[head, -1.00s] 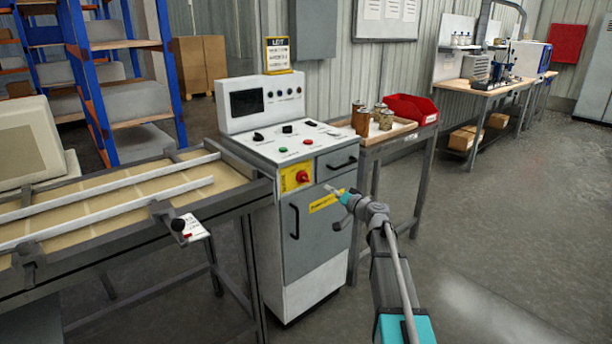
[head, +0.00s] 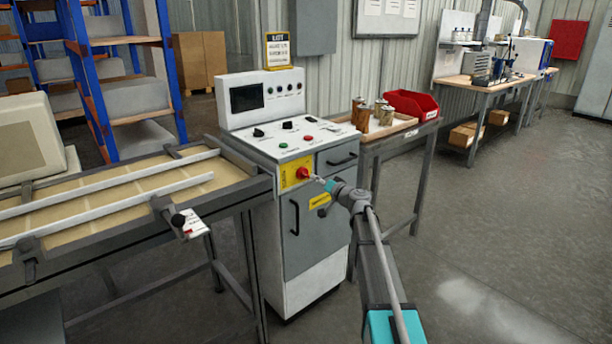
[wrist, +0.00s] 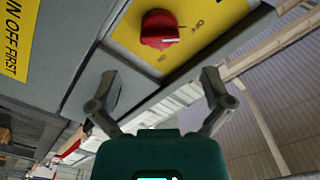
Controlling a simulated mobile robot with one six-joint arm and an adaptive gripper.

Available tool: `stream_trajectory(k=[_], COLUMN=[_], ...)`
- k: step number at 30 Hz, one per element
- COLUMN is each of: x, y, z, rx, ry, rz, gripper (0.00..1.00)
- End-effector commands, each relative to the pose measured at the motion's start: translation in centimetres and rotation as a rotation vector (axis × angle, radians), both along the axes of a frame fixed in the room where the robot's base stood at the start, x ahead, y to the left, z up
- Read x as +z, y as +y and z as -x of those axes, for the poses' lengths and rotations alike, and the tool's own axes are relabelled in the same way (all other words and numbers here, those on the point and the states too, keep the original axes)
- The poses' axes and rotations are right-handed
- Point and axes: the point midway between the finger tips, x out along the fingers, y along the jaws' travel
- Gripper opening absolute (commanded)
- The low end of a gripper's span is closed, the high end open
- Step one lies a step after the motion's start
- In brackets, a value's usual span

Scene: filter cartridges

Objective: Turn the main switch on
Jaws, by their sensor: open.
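The main switch is a red rotary knob (head: 302,173) on a yellow plate (head: 290,179), on the front of the grey and white control cabinet (head: 312,257). In the wrist view the red knob (wrist: 159,29) is at the top, with a pale mark on it, beyond the fingertips. My gripper (head: 322,182) is just right of the knob in the head view. In the wrist view my gripper (wrist: 162,92) has its two fingers spread wide with nothing between them. The knob appears apart from both fingers.
A conveyor table (head: 120,195) stands left of the cabinet. A side table (head: 424,132) with jars and a red bin (head: 411,104) stands to the right. A black cabinet handle (head: 295,217) is below the switch. Open floor lies at the right.

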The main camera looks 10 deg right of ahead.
Motion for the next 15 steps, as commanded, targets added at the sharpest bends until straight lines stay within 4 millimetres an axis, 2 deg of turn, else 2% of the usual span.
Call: stream_trajectory(k=[1,6,15], x=[0.0,0.0,0.0], y=[0.4,1.7,3.2], z=[-1.0,-3.2,-5.6], rx=[0.0,0.001,0.0], ry=[0.0,0.0,0.0], rz=[0.0,0.0,0.0], gripper=[1.0,1.0,1.0])
